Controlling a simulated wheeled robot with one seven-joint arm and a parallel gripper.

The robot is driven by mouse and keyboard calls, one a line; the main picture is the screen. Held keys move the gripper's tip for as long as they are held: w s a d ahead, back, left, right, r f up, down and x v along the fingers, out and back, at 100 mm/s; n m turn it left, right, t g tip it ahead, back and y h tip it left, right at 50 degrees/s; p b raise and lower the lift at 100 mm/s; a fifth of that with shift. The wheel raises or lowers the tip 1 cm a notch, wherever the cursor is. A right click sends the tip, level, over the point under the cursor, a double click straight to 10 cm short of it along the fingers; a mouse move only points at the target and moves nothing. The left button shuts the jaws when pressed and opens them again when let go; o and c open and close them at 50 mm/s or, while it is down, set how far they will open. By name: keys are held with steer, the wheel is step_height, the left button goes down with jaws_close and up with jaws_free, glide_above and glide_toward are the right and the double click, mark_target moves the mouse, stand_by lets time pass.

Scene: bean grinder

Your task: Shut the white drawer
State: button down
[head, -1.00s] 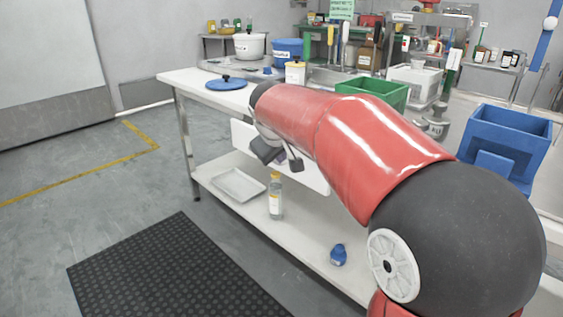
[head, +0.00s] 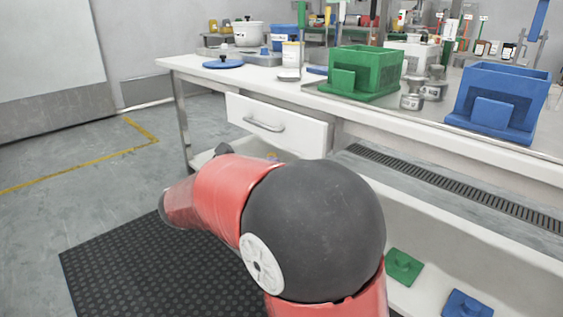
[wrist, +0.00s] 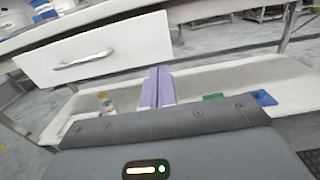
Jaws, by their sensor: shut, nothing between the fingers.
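The white drawer (head: 275,128) sits under the white table's top, with a grey bar handle (head: 263,124) on its front. Its front stands close below the table edge, and a narrow strip of its right side shows. I cannot tell exactly how far out it is. The wrist view shows the drawer front (wrist: 105,52) and its handle (wrist: 83,60) at upper left. My gripper's purple fingers (wrist: 156,88) are together and empty, just below and near the right end of the drawer front, apart from the handle. In the head view my arm hides the fingers.
A green bin (head: 365,72), a blue bin (head: 503,100) and metal weights (head: 412,97) stand on the table (head: 430,128). Green (head: 403,266) and blue (head: 467,305) pieces lie on the lower shelf. The floor left of the table is clear around a black mat (head: 110,265).

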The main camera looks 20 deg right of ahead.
mark_target(316, 140)
steer(key=b+x, duration=0.1)
steer(key=x, duration=1.2)
steer(key=shift+d, duration=0.25)
steer(key=p+x, duration=0.1)
steer(key=x, duration=0.3)
steer(key=shift+w+d, duration=0.1)
steer(key=shift+d, duration=0.25)
steer(key=shift+d+r, duration=0.1)
steer(key=shift+w, duration=0.1)
